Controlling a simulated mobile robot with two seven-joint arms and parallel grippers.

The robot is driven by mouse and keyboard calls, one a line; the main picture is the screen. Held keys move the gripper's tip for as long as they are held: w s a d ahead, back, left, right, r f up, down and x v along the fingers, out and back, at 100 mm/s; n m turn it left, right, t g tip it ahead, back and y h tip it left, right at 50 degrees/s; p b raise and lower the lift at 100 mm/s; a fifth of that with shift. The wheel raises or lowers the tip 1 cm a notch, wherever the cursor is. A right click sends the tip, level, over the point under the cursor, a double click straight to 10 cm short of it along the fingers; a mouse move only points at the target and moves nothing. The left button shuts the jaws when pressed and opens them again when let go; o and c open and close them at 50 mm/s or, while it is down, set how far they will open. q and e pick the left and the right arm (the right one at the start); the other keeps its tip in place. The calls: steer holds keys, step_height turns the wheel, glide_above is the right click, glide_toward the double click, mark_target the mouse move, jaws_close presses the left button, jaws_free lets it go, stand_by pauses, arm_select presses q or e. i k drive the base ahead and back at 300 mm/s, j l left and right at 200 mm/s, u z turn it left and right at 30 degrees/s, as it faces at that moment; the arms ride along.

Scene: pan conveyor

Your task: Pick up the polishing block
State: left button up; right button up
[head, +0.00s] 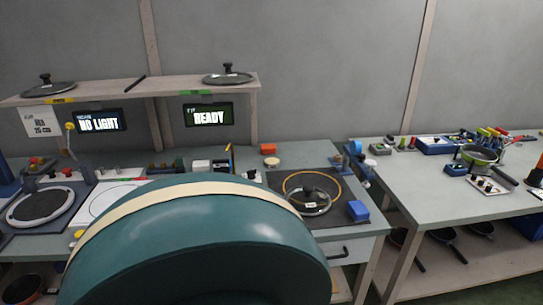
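I cannot tell for sure which item is the polishing block. Neither of my grippers shows in the head view. A large teal rounded shape with a cream stripe fills the lower middle and hides the bench front.
A glass lid (309,201) rests on the dark mat (282,179). A round dark plate (41,205) is at left. A shelf (150,93) holds two lids above screens reading "NO LIGHT" and "READY". The right table (425,185) carries a green pan (480,155) and several tools.

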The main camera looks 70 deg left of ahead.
mark_target(359, 213)
steer(key=u, duration=2.05)
steer(key=l+u, duration=0.1)
steer(key=u, duration=0.25)
steer(key=i+l+u, duration=0.1)
steer(key=u, duration=0.3)
steer(key=l+u, duration=0.2)
steer(key=u, duration=0.15)
steer(key=l+u, duration=0.45)
steer(key=l, duration=1.45)
